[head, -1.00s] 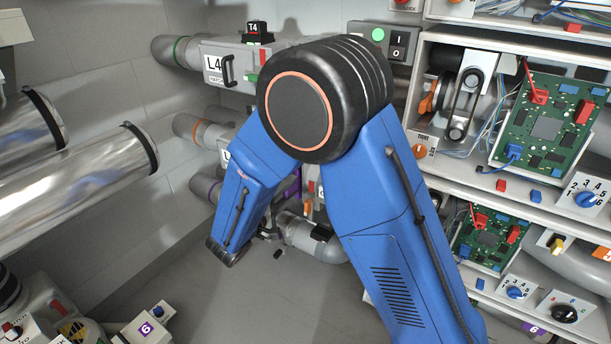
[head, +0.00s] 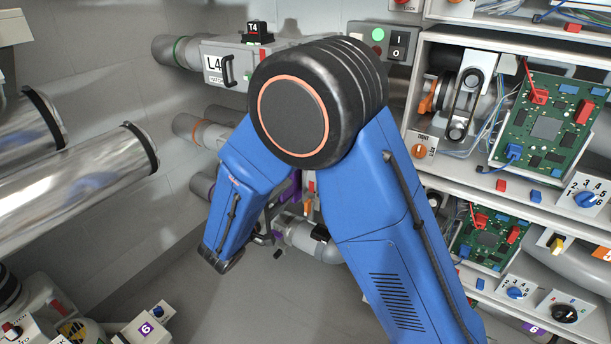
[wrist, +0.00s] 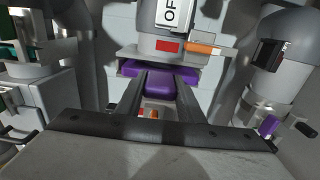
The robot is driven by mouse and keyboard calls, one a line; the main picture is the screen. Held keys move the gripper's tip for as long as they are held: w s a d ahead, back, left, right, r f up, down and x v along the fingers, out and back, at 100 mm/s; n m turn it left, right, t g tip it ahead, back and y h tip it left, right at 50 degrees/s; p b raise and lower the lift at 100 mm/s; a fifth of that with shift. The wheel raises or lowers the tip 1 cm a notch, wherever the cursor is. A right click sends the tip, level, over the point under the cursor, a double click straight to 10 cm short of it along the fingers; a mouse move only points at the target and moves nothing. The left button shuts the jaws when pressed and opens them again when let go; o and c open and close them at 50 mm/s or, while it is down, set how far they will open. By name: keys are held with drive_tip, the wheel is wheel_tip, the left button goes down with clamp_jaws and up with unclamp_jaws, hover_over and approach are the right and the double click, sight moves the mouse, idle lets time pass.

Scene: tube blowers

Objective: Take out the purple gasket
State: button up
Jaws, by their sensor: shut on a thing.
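The purple gasket (wrist: 130,68) is in the middle of the wrist view, a flat wide plate with a narrower tab towards me. My gripper (wrist: 159,82) is shut on this tab, one dark finger on each side. The wide part lies just under a grey flange edge below a pipe unit; I cannot tell how much of it is still inside the slot. In the head view my arm hides most of this place. A purple patch (head: 291,186) shows beside the arm there, but I cannot tell if it is the gasket.
In the wrist view a grey pipe (wrist: 266,98) with a dark clip stands close on the right, and a grey box (wrist: 40,105) stands on the left. In the head view open shelves with circuit boards (head: 546,122) are at right, and shiny tubes (head: 80,195) at left.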

drive_tip(key=shift+s+a, duration=0.1)
drive_tip(key=shift+a, duration=0.05)
drive_tip(key=shift+v, duration=3.9)
drive_tip(key=v, duration=0.8)
drive_tip(key=shift+f, duration=0.1)
